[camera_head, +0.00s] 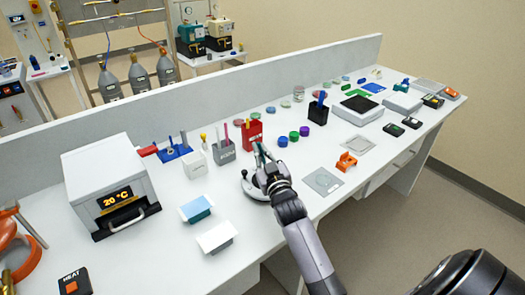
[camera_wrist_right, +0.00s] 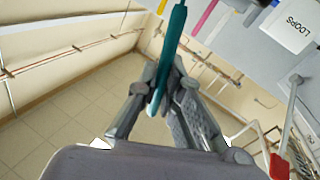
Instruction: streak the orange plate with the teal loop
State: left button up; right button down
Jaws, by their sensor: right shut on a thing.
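My right gripper (camera_head: 264,170) is over the middle of the bench, in front of the red cup. In the right wrist view my right gripper (camera_wrist_right: 165,95) is shut on the teal loop (camera_wrist_right: 174,42), a long thin teal stick that runs between the fingers. Its lower end looks pale. Several small round dishes (camera_head: 270,110) lie along the back of the bench, to the right of the red cup. My left gripper is not in view.
A red cup (camera_head: 252,136), a grey cup (camera_head: 224,156) and a white box (camera_head: 195,166) stand near the gripper. A box marked LOOPS (camera_wrist_right: 292,32) shows in the wrist view. A white oven (camera_head: 110,175) stands left. An orange holder (camera_head: 346,161) lies right.

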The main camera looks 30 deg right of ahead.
jog(key=shift+a+p, duration=0.4)
jog(key=shift+a, duration=0.9)
dwell(1.0)
jog(key=shift+w, duration=0.35)
dwell(0.4)
jog(key=shift+w+d+p, duration=0.15)
jog(key=shift+d+p, duration=0.3)
jog(key=shift+d, duration=1.2)
dwell(1.4)
notch_tip(320, 180, up, 6)
jog(key=p, duration=0.5)
jog(key=shift+p, duration=0.35)
dwell(0.4)
